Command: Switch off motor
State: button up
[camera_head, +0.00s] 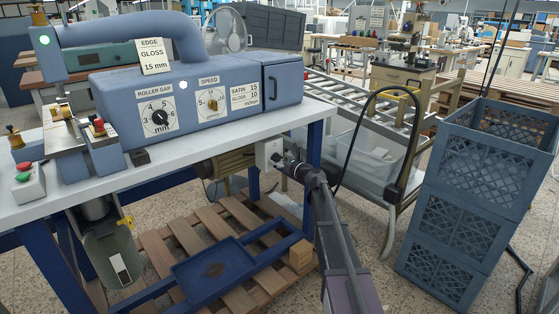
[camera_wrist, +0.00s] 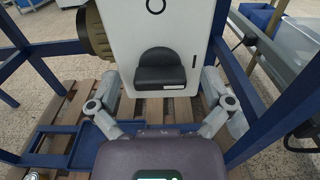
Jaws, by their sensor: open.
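A white switch box (camera_head: 268,153) hangs under the front edge of the table, beside a brown ribbed motor (camera_head: 228,165). In the wrist view the box (camera_wrist: 130,30) fills the upper middle, and part of the motor (camera_wrist: 93,32) shows at its left. A black switch handle (camera_wrist: 160,68) sticks out of the box face. A black ring mark shows above the handle and a short line mark to its right. My gripper (camera_head: 287,166) is just in front of the box. In the wrist view my gripper (camera_wrist: 161,84) is open, its fingers on either side of the handle, apart from it.
A blue machine (camera_head: 230,100) with dials stands on the white table (camera_head: 180,155). Blue table legs (camera_head: 314,150) stand close to the box. A pallet (camera_head: 165,245) and a blue tray (camera_head: 215,272) lie below. Blue crates (camera_head: 470,200) are stacked at right.

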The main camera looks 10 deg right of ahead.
jog(key=c, duration=1.1)
jog(key=shift+c, duration=0.2)
jog(key=shift+n, duration=0.3)
jog(key=n, duration=0.4)
jog(key=shift+a, duration=0.1)
jog(key=n, duration=0.4)
jog(key=shift+n, duration=0.3)
jog(key=n, duration=0.4)
jog(key=shift+a+f, duration=0.1)
jog(key=shift+f, duration=0.05)
jog(key=shift+n, duration=2.4)
jog(key=shift+f, duration=0.1)
